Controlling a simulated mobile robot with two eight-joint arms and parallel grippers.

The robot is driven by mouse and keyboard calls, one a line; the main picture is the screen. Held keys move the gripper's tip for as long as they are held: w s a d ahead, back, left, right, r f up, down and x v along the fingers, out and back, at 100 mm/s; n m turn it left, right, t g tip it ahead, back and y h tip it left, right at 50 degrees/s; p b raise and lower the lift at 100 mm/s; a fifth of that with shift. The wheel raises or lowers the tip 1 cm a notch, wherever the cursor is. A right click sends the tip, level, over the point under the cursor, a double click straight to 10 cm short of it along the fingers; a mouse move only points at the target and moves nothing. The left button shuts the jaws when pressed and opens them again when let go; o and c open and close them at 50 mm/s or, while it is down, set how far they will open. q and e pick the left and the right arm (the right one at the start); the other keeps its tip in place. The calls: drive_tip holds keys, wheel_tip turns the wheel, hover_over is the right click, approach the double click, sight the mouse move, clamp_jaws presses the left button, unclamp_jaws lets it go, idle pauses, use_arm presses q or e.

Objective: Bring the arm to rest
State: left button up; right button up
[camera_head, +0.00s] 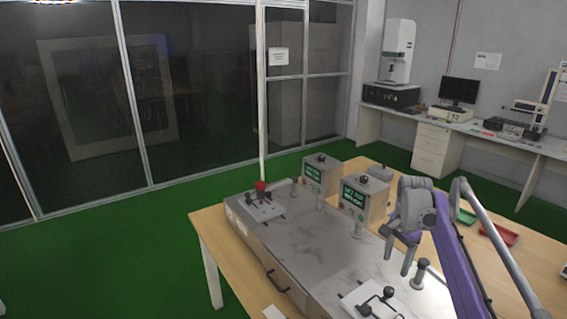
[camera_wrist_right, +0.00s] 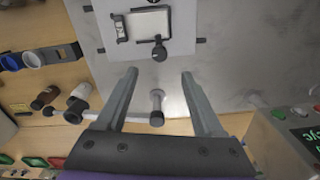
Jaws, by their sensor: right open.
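My right arm comes in from the right in the head view, and its right gripper (camera_head: 398,254) hangs above the metal-topped test bench (camera_head: 300,245). In the right wrist view the right gripper (camera_wrist_right: 160,90) is open, its two fingers wide apart with nothing held. A grey post with a round knob (camera_wrist_right: 157,107) shows between the fingers, apart from them; it also seems to stand just right of the gripper in the head view (camera_head: 419,275). My left gripper is not in view.
Two control boxes with green screens (camera_head: 355,196) stand behind the bench's top. A white plate with a black lever (camera_head: 372,299) lies near the front, and a red knob (camera_head: 260,186) at the far left. Green (camera_head: 465,216) and red trays (camera_head: 498,235) lie on the wooden table (camera_head: 213,232).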

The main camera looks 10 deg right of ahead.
drive_tip(key=s+a+n+t, duration=0.3)
drive_tip(key=s+a+n, duration=0.4)
drive_tip(key=s+a, duration=0.6)
drive_tip(key=s+a+f+n+t, duration=0.1)
drive_tip(key=s+a+f+n, duration=0.2)
drive_tip(key=s, duration=0.5)
drive_tip(key=s+a+f+n+t, duration=0.1)
drive_tip(key=s+a+f+n, duration=0.3)
drive_tip(key=s+f, duration=0.3)
drive_tip(key=shift+s+a+f+n, duration=0.3)
drive_tip(key=shift+s+a+f, duration=0.1)
drive_tip(key=shift+s+a, duration=0.05)
